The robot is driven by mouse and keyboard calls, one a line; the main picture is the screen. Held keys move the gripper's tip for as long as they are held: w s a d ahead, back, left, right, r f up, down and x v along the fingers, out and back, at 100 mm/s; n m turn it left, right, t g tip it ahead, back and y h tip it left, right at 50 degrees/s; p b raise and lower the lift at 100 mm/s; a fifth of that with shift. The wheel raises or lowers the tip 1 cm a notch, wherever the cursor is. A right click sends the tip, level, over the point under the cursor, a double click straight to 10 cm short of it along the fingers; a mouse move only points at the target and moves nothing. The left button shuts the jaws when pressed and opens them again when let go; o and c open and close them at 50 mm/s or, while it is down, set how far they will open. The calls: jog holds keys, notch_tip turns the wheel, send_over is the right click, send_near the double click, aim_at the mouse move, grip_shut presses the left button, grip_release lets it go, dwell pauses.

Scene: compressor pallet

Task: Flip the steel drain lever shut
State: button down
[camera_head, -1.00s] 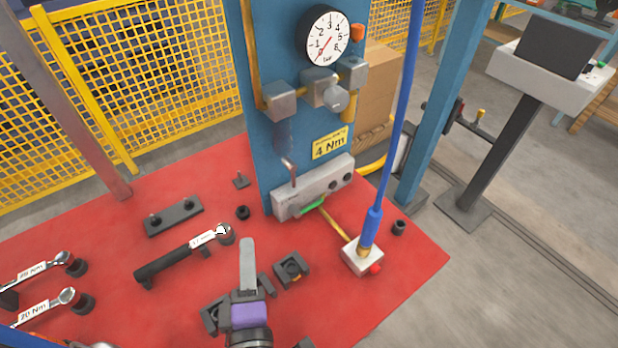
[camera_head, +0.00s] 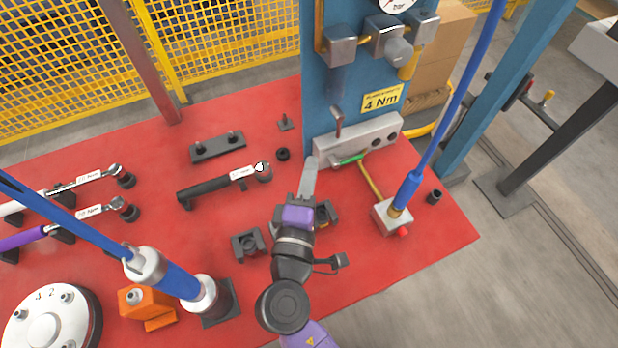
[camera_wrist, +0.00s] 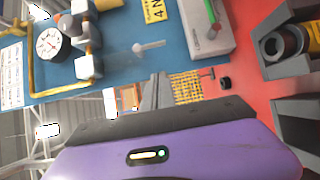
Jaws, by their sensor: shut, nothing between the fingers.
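The steel lever (camera_head: 338,120) hangs on the blue panel, just above the grey manifold block (camera_head: 330,150). In the wrist view the lever (camera_wrist: 148,47) stands out from the panel, above the fingertips in the picture. My gripper (camera_head: 310,162) is shut and empty. In the head view its fingers point up toward the block's left end, below and left of the lever. In the wrist view my fingers (camera_wrist: 156,90) show closed together and apart from the lever. A green lever (camera_head: 347,160) sits at the block's front.
A blue hose (camera_head: 435,135) rises from a white fitting block (camera_head: 385,218) at the right. Torque wrenches (camera_head: 215,183) and dark holders (camera_head: 247,245) lie on the red table (camera_head: 420,255). A gauge (camera_wrist: 50,43) and valves sit higher on the panel.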

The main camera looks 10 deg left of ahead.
jog(key=w+d+p, duration=0.2)
jog(key=w, duration=0.5)
jog(key=shift+w+d, duration=0.25)
jog(key=shift+d, duration=0.15)
